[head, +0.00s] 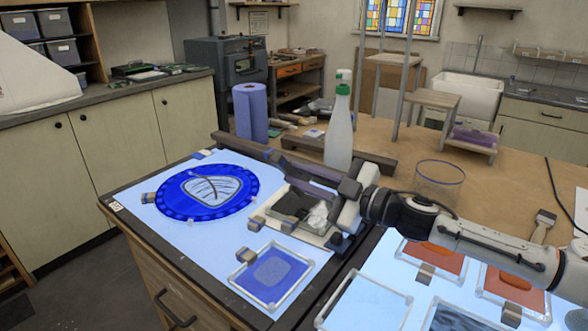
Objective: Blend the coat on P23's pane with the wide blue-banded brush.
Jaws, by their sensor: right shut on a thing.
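My right gripper (338,212) reaches in from the right, low over a small dark pane (289,203) on the lit table. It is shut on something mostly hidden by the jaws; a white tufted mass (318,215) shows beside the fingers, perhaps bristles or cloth. I cannot make out a blue band. A round blue pane (170,206) with a leaf shape lies behind left. A framed blue pane (290,271) with a pale oval patch lies in front. I cannot read which pane is P23. My left gripper is out of view.
A spray bottle (339,130), a blue roll (242,112) and a clear jar (438,181) stand behind. A dark wooden bar (378,162) lies near the bottle. Framed orange panes (437,256) and a flat brush (543,222) lie at the right, beside my arm.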

